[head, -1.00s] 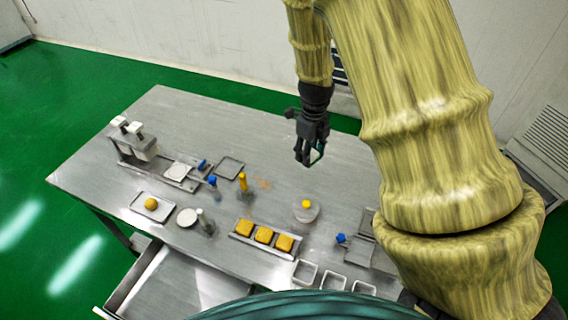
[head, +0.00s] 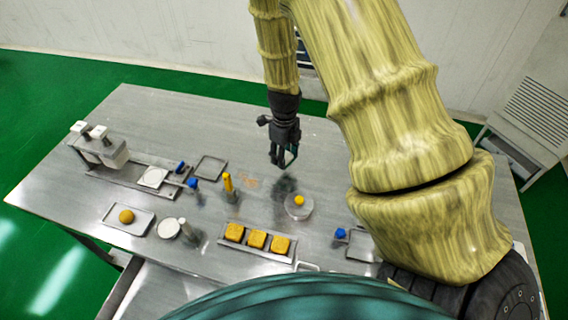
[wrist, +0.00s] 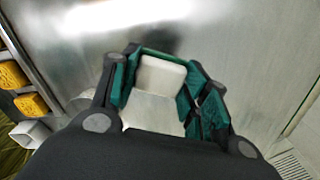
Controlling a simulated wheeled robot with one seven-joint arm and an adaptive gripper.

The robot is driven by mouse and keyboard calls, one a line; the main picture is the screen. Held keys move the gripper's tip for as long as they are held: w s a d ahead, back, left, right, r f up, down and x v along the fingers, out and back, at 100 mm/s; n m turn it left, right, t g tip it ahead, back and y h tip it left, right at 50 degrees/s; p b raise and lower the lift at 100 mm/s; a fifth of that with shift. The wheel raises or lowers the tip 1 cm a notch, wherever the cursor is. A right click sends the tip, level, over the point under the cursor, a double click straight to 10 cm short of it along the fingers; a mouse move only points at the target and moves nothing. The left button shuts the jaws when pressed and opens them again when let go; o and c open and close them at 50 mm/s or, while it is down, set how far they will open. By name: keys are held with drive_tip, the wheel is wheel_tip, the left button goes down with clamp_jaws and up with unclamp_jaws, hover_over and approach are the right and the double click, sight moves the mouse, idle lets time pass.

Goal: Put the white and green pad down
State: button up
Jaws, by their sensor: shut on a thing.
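The white and green pad (wrist: 160,78) is between the fingers of my gripper (wrist: 155,95) in the wrist view. Its face is white and a thin green edge shows at its far side. My gripper is shut on it. In the head view my gripper (head: 283,160) hangs over the back middle of the metal table (head: 185,105), fingers pointing down, with a dark shadow below it. The pad is mostly hidden by the fingers there. The gap between pad and table is hard to judge.
A round clear dish (head: 299,208) with a yellow item stands just in front of my gripper. A tray with yellow blocks (head: 257,240), a yellow bottle (head: 228,184) and an empty square tray (head: 210,168) lie nearby. The table's back right is clear.

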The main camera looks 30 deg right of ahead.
sight(284, 172)
drive_tip(key=shift+s+a+f, duration=0.1)
drive_tip(key=shift+s+f, duration=0.05)
drive_tip(key=shift+f, duration=0.65)
drive_tip(key=shift+f+p, duration=0.55)
drive_tip(key=shift+f, duration=1.1)
drive_tip(key=shift+f, duration=0.1)
drive_tip(key=o, duration=1)
drive_tip(key=shift+r+b, duration=1.1)
drive_tip(key=shift+r, duration=5)
